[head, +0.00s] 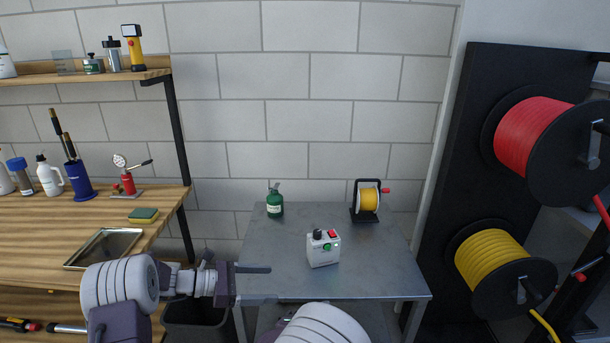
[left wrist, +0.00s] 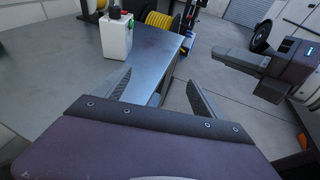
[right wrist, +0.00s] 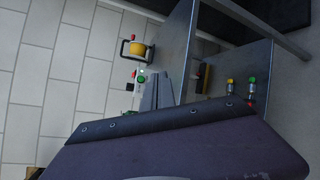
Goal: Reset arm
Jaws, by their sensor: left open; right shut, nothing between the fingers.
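My left gripper (head: 270,284) is at the lower left of centre in the head view, by the front left corner of the metal table (head: 290,275). Its two fingers are apart and empty, which also shows in the left wrist view (left wrist: 160,94). My right gripper is not seen in the head view. In the right wrist view its fingers (right wrist: 156,84) lie together with nothing between them. A white box with a red and a green button (head: 322,254) stands upright on the metal table, apart from the left gripper.
A green bottle (head: 275,206) and a small yellow reel (head: 368,199) stand at the metal table's back. A wooden bench (head: 40,222) with a tray (head: 72,262) is at left. Red (head: 530,135) and yellow (head: 490,262) hose reels hang at right. A dark bin (head: 196,318) sits below.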

